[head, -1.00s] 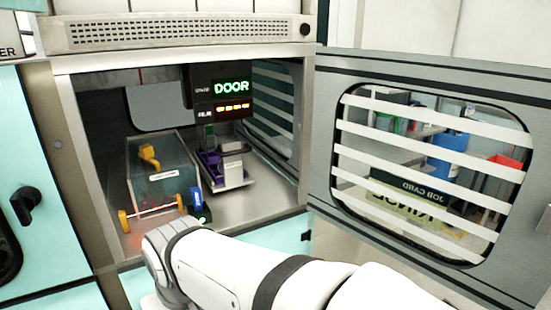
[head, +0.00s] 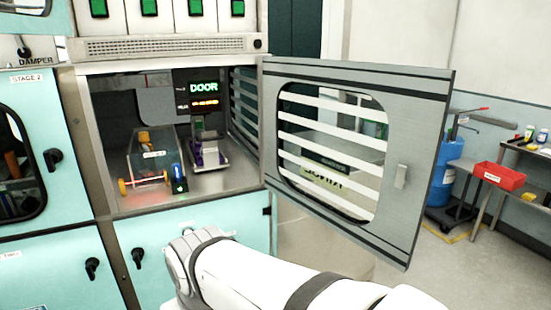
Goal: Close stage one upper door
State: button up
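The upper door (head: 418,180) stands wide open to the right of its compartment (head: 240,184). The compartment is open to view, with a lit green "DOOR" display (head: 204,87) inside. My white arm reaches in from the bottom right, below the compartment and in front of the lower teal panel. My gripper is not visible in this view, so I cannot see its fingers.
Inside the compartment are a clear box (head: 146,160) with yellow parts and a purple-and-white device (head: 207,151). Teal doors with black knobs (head: 53,159) are at left. A red bin (head: 499,176) on a bench and a blue drum (head: 446,170) stand at right, with open floor before them.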

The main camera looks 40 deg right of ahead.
aim_at(416, 101)
jog(key=z, duration=0.25)
jog(key=k, duration=0.1)
jog(key=u, duration=2.6)
jog(key=k, duration=2.9)
jog(key=z, duration=1.4)
jog(key=i, duration=1)
jog(key=u, duration=0.05)
